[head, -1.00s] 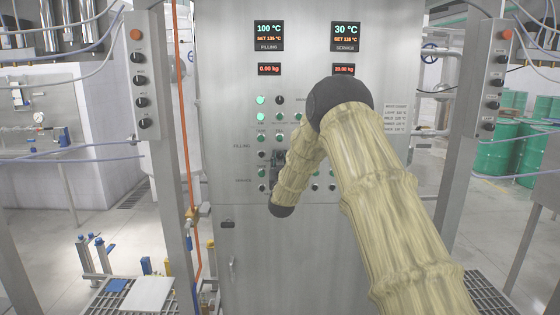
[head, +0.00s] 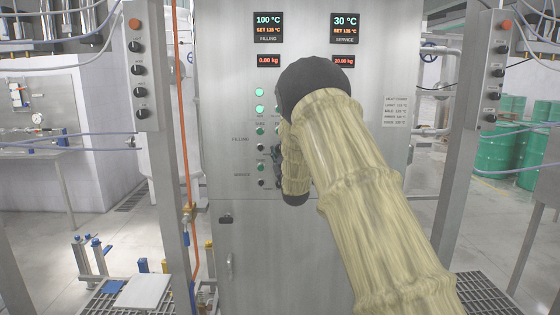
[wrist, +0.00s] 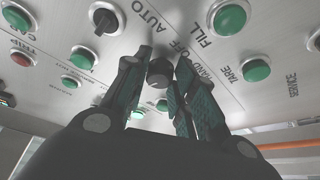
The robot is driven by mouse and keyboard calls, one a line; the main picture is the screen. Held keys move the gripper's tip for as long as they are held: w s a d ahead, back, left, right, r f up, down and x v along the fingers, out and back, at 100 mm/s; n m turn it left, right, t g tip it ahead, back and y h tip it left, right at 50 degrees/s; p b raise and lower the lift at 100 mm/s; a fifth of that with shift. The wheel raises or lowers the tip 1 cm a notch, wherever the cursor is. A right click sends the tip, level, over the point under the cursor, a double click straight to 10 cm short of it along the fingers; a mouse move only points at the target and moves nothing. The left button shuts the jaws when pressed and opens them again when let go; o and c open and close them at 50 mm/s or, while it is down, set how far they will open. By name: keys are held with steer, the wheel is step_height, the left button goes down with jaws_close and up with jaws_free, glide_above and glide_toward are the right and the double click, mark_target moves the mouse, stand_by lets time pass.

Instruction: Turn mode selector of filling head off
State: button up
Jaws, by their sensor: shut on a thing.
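The mode selector (wrist: 159,72) is a round dark knob on the steel panel in the wrist view. Labels AUTO, OFF and HAND stand around it, at an angle in this view. My gripper (wrist: 164,66) is shut on the knob, with one dark green finger on each side. I cannot clearly read which label the knob points at. In the head view my arm covers the selector and most of the gripper in front of the control cabinet (head: 300,240).
Close by on the panel are green buttons (wrist: 229,19), a red one (wrist: 22,58) and another black selector (wrist: 104,18). Posts with button boxes (head: 138,70) stand on both sides of the cabinet. An orange hose (head: 180,120) hangs at left.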

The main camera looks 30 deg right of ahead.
steer(key=shift+d+r+n+y+b, duration=0.1)
steer(key=shift+n+y+b, duration=0.55)
steer(key=shift+n, duration=0.65)
steer(key=shift+n+y+b, duration=0.6)
steer(key=shift+n+y, duration=0.05)
steer(key=shift+n, duration=0.65)
steer(key=o, duration=1)
steer(key=shift+o, duration=0.2)
steer(key=shift+s, duration=0.2)
steer(key=v, duration=1.1)
steer(key=shift+s, duration=0.35)
